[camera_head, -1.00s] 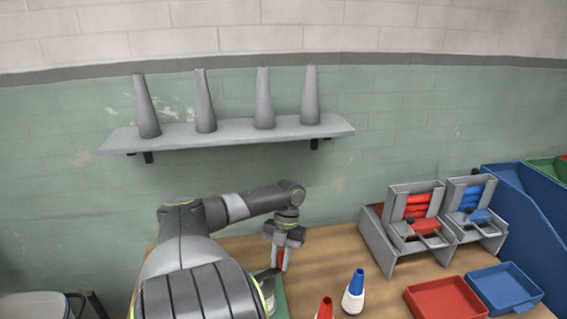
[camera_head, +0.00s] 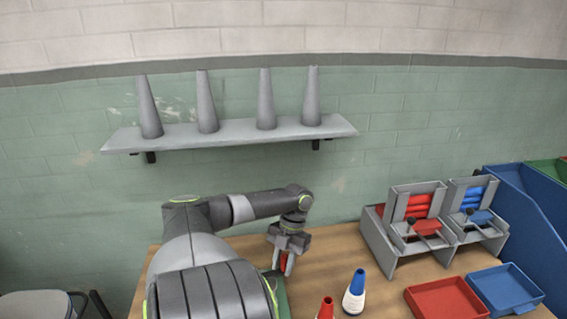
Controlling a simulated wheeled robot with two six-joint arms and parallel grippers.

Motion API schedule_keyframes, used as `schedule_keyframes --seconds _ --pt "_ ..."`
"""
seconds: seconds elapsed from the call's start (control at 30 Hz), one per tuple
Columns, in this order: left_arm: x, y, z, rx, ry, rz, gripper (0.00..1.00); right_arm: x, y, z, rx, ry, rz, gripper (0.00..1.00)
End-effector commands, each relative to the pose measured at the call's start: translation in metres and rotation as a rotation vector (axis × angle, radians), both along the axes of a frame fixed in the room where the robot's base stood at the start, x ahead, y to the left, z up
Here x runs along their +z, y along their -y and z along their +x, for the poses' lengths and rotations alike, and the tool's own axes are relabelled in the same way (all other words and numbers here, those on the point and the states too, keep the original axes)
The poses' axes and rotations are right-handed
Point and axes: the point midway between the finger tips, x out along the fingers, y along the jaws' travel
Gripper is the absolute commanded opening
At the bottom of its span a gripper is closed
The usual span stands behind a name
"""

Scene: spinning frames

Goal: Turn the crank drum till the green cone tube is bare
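My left gripper (camera_head: 284,268) points down over the wooden table, left of the cones. Something red shows between its fingers; I cannot tell whether it is held or part of the gripper. A green surface (camera_head: 283,298) shows just below it, mostly hidden behind my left arm. I cannot make out a crank drum or a green cone tube there. My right gripper is not in view.
Grey stands with red rolls (camera_head: 417,205) and blue rolls (camera_head: 474,198) stand at the right. A red tray (camera_head: 445,300) and a blue tray (camera_head: 505,289) lie before them. Blue bins (camera_head: 525,215) stand far right. A wall shelf (camera_head: 235,135) holds several grey cones.

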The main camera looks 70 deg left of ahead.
Motion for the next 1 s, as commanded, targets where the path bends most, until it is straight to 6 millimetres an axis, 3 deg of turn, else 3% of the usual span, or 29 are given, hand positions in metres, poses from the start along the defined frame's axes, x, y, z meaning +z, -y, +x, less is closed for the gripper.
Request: schedule_keyframes --seconds 0.1,0.37,0.53,0.67,1.0 --pt "0.000 0.000 0.000 0.000 0.000 0.001 0.41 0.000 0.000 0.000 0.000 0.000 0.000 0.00" --pt "0.001 -0.001 0.001 0.000 0.001 0.002 0.41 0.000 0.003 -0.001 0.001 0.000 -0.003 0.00" --pt "0.011 -0.005 0.005 -0.002 0.002 0.006 0.41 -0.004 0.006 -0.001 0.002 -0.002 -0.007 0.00" --pt "0.032 -0.010 0.012 -0.003 0.003 0.008 0.41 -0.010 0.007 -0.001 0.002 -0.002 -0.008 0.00" --pt "0.108 -0.028 0.039 -0.001 0.005 0.006 0.41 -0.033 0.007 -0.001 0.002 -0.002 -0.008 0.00"
